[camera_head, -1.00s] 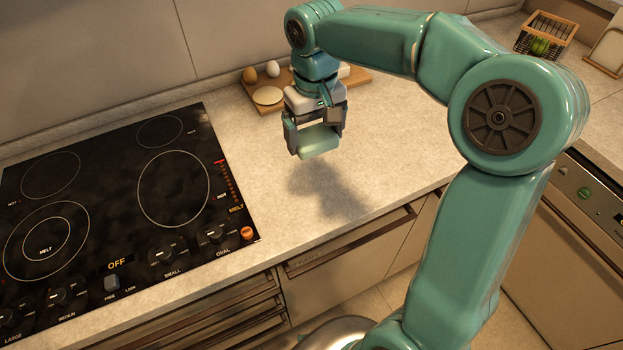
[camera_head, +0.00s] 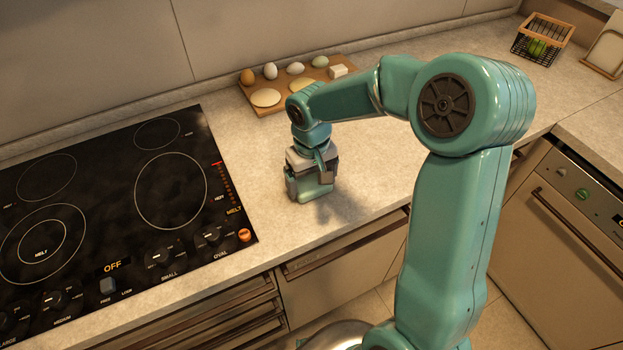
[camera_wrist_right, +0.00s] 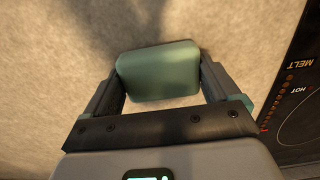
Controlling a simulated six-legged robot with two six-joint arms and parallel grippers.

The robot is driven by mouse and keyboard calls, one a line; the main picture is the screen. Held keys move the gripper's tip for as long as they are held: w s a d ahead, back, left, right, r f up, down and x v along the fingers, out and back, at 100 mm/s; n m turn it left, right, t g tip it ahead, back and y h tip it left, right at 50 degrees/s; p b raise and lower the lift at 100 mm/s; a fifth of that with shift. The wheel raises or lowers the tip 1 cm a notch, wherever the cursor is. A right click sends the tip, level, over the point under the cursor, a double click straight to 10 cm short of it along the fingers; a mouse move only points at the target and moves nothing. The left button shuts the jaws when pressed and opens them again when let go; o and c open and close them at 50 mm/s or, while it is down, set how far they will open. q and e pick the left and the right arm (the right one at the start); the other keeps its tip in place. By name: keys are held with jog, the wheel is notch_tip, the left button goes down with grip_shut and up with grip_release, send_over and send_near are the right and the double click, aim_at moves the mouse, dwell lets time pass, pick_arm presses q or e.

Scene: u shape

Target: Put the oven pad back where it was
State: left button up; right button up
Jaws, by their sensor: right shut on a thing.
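The oven pad (camera_head: 312,191) is a small pale green block with rounded corners. My right gripper (camera_head: 311,186) is shut on it, just above or at the countertop to the right of the stove; I cannot tell whether the pad touches the counter. In the right wrist view the pad (camera_wrist_right: 159,71) sits between the two fingers (camera_wrist_right: 160,85), with bare counter behind it. My left gripper is not in view.
The black stovetop (camera_head: 108,200) lies to the left, its display reading OFF. A wooden board (camera_head: 257,101) with eggs and round pale pieces is at the back. A wire basket (camera_head: 541,38) stands far right. The counter (camera_head: 380,190) around the gripper is clear.

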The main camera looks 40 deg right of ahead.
aim_at(312, 183)
jog(key=shift+f, duration=0.1)
jog(key=o, duration=0.5)
jog(key=shift+s, duration=0.1)
jog(key=shift+o, duration=0.8)
jog(key=shift+r, duration=0.35)
notch_tip(312, 183, up, 12)
jog(key=shift+f+p, duration=0.15)
jog(key=shift+p, duration=0.15)
